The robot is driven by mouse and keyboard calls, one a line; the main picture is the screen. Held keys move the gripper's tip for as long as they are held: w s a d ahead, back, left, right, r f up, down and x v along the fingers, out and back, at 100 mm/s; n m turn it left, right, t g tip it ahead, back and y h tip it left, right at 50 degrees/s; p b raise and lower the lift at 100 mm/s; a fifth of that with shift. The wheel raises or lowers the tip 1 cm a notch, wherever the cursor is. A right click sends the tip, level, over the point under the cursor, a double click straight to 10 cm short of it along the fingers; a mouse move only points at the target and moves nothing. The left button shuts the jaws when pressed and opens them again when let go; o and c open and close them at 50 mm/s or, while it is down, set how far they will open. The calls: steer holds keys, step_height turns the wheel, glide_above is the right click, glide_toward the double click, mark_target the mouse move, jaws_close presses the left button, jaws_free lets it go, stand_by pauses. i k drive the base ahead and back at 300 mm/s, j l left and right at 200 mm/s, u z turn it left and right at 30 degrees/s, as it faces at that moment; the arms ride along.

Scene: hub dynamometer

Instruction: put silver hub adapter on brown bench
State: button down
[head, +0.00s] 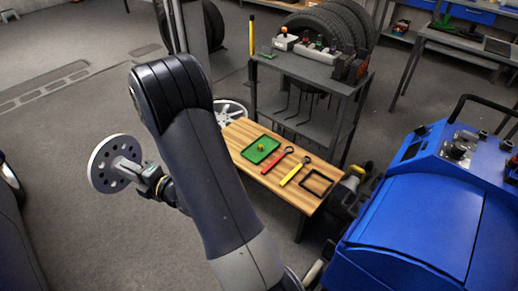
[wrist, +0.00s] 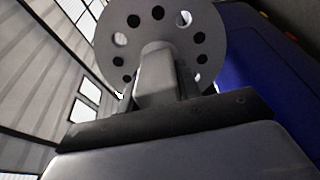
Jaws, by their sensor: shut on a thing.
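The silver hub adapter is a round disc with a ring of holes and a stub (head: 104,164). My gripper (head: 146,178) is shut on its stub and holds it in the air, left of my arm in the head view. The adapter also fills the top of the wrist view (wrist: 182,24), with its disc facing away from the gripper. The brown bench (head: 240,135) is a low wooden-topped bench right of my arm, apart from the adapter. My arm hides part of its left side.
On the bench lie a green tray (head: 261,150), a red tool (head: 272,162), a yellow tool (head: 293,174) and a black square frame (head: 315,183). A grey cart (head: 308,75) stands behind it, a blue machine (head: 425,215) to its right. Bare bench top shows between them.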

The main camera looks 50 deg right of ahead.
mark_target(237, 136)
steer(key=i+z, duration=0.4)
steer(key=i, duration=0.2)
steer(key=i+j+z, duration=0.2)
steer(key=i+z, duration=0.25)
steer(key=i, duration=0.15)
steer(key=i+l+z, duration=0.15)
steer(key=i+z, duration=0.85)
steer(key=i+j, duration=0.05)
